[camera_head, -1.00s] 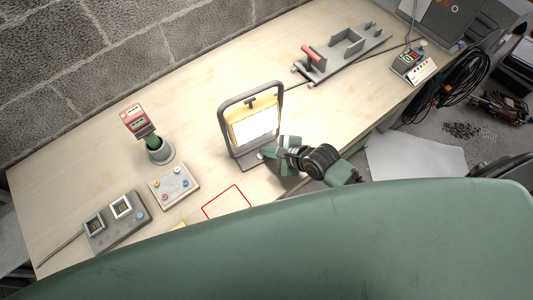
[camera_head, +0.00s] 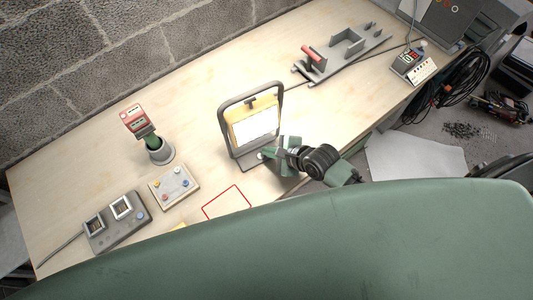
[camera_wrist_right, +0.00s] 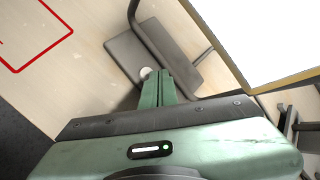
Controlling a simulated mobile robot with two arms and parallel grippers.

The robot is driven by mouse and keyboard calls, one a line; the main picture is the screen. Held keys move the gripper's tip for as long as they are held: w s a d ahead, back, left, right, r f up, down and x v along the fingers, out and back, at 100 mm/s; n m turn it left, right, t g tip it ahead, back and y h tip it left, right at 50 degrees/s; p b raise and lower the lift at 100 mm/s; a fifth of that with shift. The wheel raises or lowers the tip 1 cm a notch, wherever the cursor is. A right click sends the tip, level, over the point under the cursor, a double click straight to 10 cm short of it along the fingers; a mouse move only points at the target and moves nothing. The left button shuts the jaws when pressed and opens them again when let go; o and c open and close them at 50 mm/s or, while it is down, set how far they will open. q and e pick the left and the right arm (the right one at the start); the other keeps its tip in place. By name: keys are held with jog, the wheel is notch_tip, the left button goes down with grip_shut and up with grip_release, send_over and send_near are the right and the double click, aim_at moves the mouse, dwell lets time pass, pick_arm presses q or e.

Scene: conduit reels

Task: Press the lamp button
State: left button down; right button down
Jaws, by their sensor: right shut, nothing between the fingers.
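The lamp (camera_head: 254,122) stands upright on the bench, with a dark frame, a yellow housing and a bright white panel. Its round pale button (camera_head: 261,155) sits on the grey base; in the right wrist view the button (camera_wrist_right: 146,72) shows just beyond my fingertips. My right gripper (camera_head: 267,153) is shut and empty, its fingertips at the button. In the right wrist view the closed green fingers (camera_wrist_right: 157,76) point at the button; I cannot tell whether they touch it. My left gripper is not in view.
A red outlined square (camera_head: 227,202) is marked on the bench (camera_head: 190,90). To the left are a button box (camera_head: 174,186), a grey two-display unit (camera_head: 117,222) and a red-topped tool in a holder (camera_head: 160,152). A reel fixture (camera_head: 340,52) stands at the back right.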

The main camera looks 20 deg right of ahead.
jog(key=shift+f, duration=0.1)
dwell(0.5)
jog(key=shift+f, duration=0.35)
jog(key=shift+f, duration=0.3)
dwell(0.4)
jog(key=shift+r, duration=0.1)
jog(key=shift+r+p, duration=0.65)
jog(key=shift+p, duration=0.3)
jog(key=shift+r, duration=0.1)
